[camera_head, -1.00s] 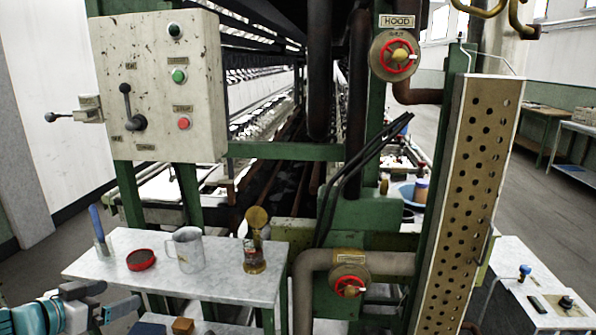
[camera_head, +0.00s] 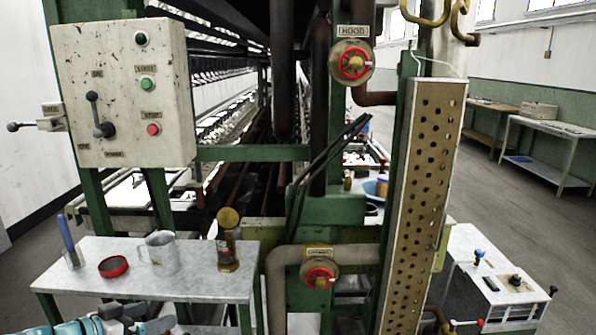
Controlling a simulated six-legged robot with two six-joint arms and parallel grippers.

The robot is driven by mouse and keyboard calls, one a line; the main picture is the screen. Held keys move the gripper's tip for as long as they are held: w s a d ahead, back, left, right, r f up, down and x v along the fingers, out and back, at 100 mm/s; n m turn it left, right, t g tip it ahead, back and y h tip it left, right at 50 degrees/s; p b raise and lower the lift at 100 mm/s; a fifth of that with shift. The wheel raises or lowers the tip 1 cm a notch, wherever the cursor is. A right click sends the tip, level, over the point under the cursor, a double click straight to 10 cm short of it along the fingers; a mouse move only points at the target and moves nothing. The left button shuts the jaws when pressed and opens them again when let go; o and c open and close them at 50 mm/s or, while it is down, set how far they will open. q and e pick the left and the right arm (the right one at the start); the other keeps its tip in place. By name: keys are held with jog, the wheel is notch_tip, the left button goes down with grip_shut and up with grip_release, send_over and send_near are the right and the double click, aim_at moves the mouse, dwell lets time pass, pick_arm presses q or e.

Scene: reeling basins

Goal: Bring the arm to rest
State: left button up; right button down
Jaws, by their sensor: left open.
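My left gripper (camera_head: 155,317) shows at the bottom edge of the head view, low and left of centre, on my teal and grey arm. Its grey fingers are apart and I see nothing between them. It appears in front of and below the front edge of the marble-topped table (camera_head: 190,284). Part of the gripper and most of the arm are cut off by the frame's lower edge. My right gripper is not in view.
A control panel (camera_head: 122,92), red valve wheels (camera_head: 354,63) and a perforated board (camera_head: 424,190) stand beyond.

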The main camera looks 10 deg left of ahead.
pick_arm(q)
jog(key=w+d+f+n+g+h+p, duration=0.1)
jog(key=d+f, duration=0.4)
jog(key=d, duration=0.3)
jog(key=d+f+n+g+h+p, duration=0.1)
jog(key=d+f+g, duration=0.1)
jog(key=d+f, duration=0.5)
jog(key=w+d+f+n+g+h+p, duration=0.1)
jog(key=d+f, duration=0.2)
jog(key=d, duration=0.7)
jog(key=s+d+f+n+g+y, duration=0.2)
jog(key=s+d+f+g, duration=0.45)
jog(key=s+f, duration=0.65)
jog(key=s+f+m+g+y, duration=0.1)
jog(key=s+g, duration=0.1)
jog(key=s, duration=0.7)
jog(key=shift+s+a+f+y, duration=0.2)
jog(key=shift+a+f+y, duration=0.1)
jog(key=shift+a, duration=0.1)
